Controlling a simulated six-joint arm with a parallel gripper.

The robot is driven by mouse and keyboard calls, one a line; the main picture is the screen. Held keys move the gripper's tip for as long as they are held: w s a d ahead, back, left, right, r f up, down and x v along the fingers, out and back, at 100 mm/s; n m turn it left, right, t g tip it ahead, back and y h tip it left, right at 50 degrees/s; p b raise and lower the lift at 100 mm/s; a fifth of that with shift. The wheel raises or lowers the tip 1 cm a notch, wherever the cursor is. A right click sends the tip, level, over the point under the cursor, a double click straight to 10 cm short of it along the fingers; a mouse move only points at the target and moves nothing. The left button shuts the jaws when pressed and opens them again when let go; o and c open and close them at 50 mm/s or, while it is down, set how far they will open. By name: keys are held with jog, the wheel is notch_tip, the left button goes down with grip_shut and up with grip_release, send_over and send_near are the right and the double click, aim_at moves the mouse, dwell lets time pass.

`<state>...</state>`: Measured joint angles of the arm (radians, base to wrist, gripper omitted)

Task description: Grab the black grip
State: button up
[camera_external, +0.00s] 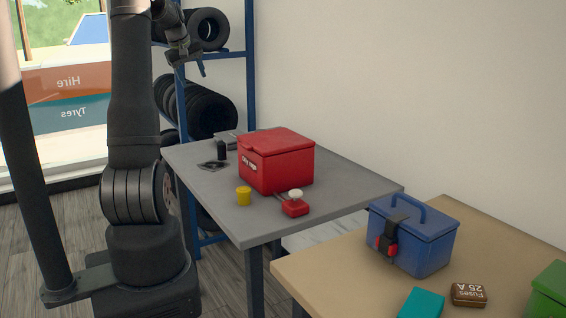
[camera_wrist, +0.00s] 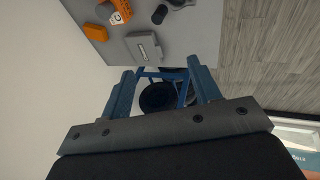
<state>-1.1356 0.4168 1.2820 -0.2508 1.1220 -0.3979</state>
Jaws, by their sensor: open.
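A small black upright cylinder, which looks like the black grip (camera_external: 221,151), stands on the grey table (camera_external: 262,225) to the left of the red box. In the wrist view a small black piece (camera_wrist: 159,14), probably the same one, shows near the top edge. My gripper (camera_external: 202,70) is up by the shelf rack, above and to the left of the grip and well apart from it. In the wrist view its two blue fingers (camera_wrist: 160,70) are spread with nothing between them.
The red box (camera_external: 275,165) stands mid-table, with a yellow cup (camera_external: 243,196) and a small red item (camera_external: 295,208) in front. A flat dark piece (camera_external: 212,165) lies near the grip. The tyre rack (camera_external: 251,90) stands behind. A blue toolbox (camera_external: 425,240) sits on the wooden table.

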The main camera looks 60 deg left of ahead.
jog(key=n+g+h, duration=0.2)
jog(key=g, duration=0.2)
send_over(221, 151)
jog(key=a, duration=0.1)
notch_tip(221, 151, down, 14)
jog(key=f, duration=1.1)
jog(key=shift+w+a+f, duration=0.1)
jog(key=shift+w+f, duration=0.15)
jog(key=shift+f, duration=0.15)
jog(key=shift+w+a+f, duration=0.1)
jog(key=shift+a+f, duration=0.1)
jog(key=shift+f, duration=1.2)
jog(key=shift+a+f, duration=0.15)
jog(key=shift+f, duration=1.2)
jog(key=c, duration=1.1)
